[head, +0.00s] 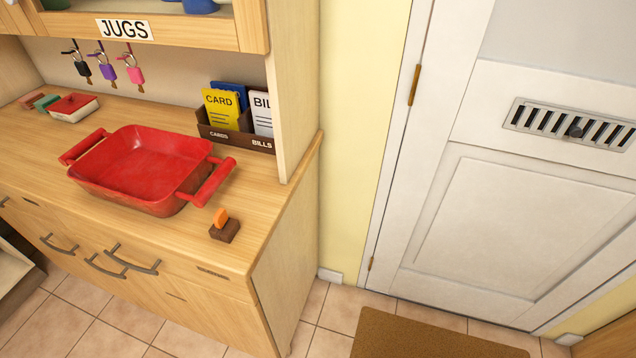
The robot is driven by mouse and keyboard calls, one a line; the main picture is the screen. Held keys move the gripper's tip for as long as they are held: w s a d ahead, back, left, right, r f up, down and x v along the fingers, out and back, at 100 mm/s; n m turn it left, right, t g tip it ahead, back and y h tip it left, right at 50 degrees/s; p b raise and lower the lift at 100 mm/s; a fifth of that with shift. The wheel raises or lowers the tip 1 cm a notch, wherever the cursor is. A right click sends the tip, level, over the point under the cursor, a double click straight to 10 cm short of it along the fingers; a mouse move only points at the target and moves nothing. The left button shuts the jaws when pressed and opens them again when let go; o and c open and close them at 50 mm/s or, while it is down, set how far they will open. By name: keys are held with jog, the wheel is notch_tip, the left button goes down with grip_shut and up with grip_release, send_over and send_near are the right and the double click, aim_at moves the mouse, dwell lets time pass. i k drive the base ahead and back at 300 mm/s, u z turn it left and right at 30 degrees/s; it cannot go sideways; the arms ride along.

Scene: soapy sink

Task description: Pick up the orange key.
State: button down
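A small orange piece (221,217), which looks like the orange key's head, stands up from a small dark brown block (225,232). The block rests on the wooden counter (262,212) near its front right corner. Any lower part of the orange piece is hidden in or behind the block. My gripper is not in the head view.
A red two-handled dish (140,160) sits left of the block, one handle close to it. A card and bill holder (235,138) stands at the back. A door (510,150) and brown mat (435,335) are right.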

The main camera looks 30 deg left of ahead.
aim_at(220, 217)
jog(key=u, duration=1.85)
jog(key=k, duration=0.5)
jog(key=z, duration=0.75)
jog(key=i, duration=0.85)
jog(key=u, duration=1.65)
